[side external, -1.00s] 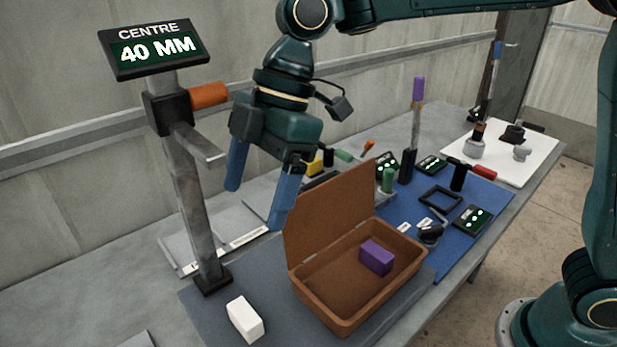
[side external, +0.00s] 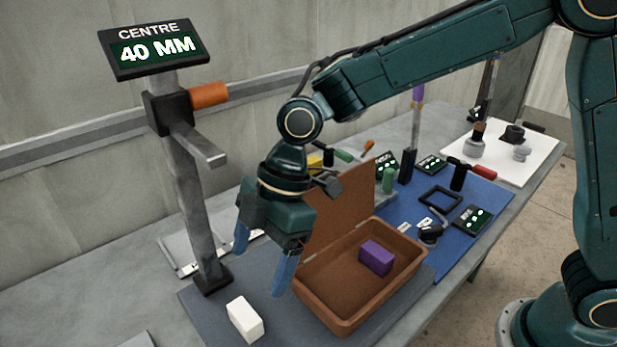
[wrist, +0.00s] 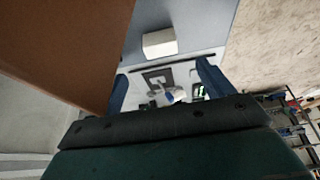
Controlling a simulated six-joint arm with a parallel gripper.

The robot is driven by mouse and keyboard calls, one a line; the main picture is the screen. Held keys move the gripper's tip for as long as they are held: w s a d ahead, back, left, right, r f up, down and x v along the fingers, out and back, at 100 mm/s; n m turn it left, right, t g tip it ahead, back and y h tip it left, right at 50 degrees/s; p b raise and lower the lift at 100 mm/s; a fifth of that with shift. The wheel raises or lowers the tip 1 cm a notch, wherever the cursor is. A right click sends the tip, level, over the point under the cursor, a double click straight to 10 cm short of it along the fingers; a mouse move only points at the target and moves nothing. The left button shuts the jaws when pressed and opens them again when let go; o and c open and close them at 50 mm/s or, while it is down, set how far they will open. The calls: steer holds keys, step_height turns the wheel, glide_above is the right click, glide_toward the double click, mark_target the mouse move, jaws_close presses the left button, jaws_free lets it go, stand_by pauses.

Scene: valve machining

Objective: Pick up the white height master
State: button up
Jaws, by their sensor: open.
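The white height master (side external: 245,320), a small white block, lies on the dark grey mat at the front, left of the brown box. It also shows in the wrist view (wrist: 159,43), near the top middle, beyond the fingertips. My gripper (side external: 260,270) is open and empty, with its blue fingers pointing down. It hangs above and behind the block, apart from it. In the wrist view both fingers (wrist: 162,72) show spread apart with nothing held between them.
A brown open box (side external: 345,318) with a raised lid stands right beside my gripper, with a purple block (side external: 376,258) inside. A grey post (side external: 190,190) with a horizontal arm and a "CENTRE 40 MM" display (side external: 155,48) stands to the left. Tools lie on a blue mat (side external: 462,255).

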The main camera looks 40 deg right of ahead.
mark_target(246, 311)
steer(key=shift+x, duration=5.2)
steer(key=shift+d, duration=0.15)
steer(key=shift+c, duration=0.4)
steer(key=c, duration=1.2)
steer(key=shift+r, duration=0.1)
step_height(246, 311, up, 10)
steer(key=shift+f, duration=0.1)
